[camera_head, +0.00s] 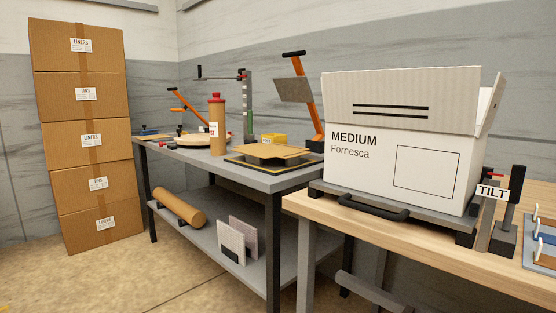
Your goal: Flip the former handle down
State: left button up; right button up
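The former stands on the grey workbench (262,184) in the middle of the view. Its orange lever arm (308,108) rises steeply, leaning left, from a black base (315,146). A black handle (294,54) crosses its top end. A grey plate (292,90) hangs on the arm, raised and tilted. Below and left of it, a tan cardboard blank (266,154) lies over a dark, yellow-edged base (240,162). The white box in front partly hides the right side of the black base. Neither of my grippers is in view.
A white MEDIUM box (360,165) stands on a wooden table (325,212) at right, beside a TILT sign (491,192). A red-capped bottle (217,125), a yellow box (273,140) and another orange lever (187,103) are on the workbench. Stacked cartons (85,95) stand left; floor between is clear.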

aim_at(295, 89)
jog(key=i+l+u, duration=0.3)
jog(key=l+u, duration=0.15)
jog(key=i+l+u, duration=0.2)
jog(key=l, duration=0.25)
jog(key=l+u, duration=0.2)
jog(key=i+l, duration=0.05)
jog(key=l, duration=0.05)
